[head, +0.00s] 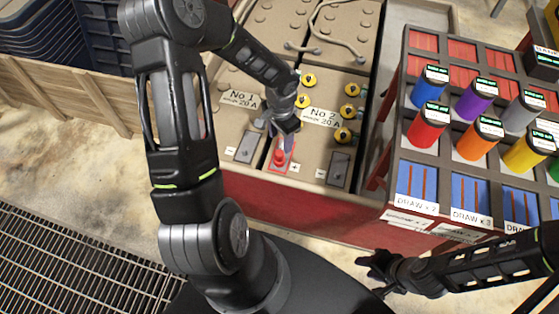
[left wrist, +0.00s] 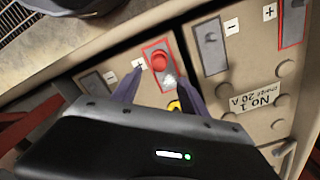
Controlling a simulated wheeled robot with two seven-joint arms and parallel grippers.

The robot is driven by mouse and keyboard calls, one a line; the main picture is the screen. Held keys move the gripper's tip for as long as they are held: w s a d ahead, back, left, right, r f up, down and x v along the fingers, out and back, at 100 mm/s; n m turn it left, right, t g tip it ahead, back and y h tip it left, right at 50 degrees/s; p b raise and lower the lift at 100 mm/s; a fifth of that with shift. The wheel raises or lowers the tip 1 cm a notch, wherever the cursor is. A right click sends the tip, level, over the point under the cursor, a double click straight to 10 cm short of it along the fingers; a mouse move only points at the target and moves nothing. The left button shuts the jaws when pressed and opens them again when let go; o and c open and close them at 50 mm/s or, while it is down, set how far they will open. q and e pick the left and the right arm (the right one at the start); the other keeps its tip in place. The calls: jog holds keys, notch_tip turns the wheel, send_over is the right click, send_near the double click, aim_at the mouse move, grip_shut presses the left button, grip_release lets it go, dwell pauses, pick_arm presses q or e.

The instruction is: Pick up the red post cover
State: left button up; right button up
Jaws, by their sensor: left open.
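The red post cover (head: 279,157) sits upright on a red-framed plate marked "+" on the front edge of the battery row. It also shows in the left wrist view (left wrist: 160,62), just beyond the fingertips. My left gripper (head: 281,140) is open above and slightly behind the cover, its fingers pointing down. In the left wrist view my left gripper (left wrist: 159,78) has one finger to either side of the cover's line, with nothing held. My right gripper (head: 376,270) is low at the right, away from the cover; its finger gap is unclear.
Battery labels No 1 (head: 240,99) and No 2 (head: 323,117) stand near the cover, with yellow caps (head: 303,101) behind. Grey terminal plates (head: 248,148) flank it. A rack with coloured cylinders (head: 428,124) stands to the right. A blue crate (head: 103,35) is at upper left.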

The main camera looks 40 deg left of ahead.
aim_at(281, 152)
pick_arm(q)
jog(key=shift+f, duration=0.1)
jog(key=shift+f, duration=1.25)
jog(key=shift+f, duration=0.1)
notch_tip(281, 152, down, 5)
jog(key=shift+s+d+f+b, duration=0.1)
jog(key=shift+s+b, duration=0.05)
jog(key=shift+b, duration=0.4)
jog(key=shift+c, duration=0.2)
grip_shut()
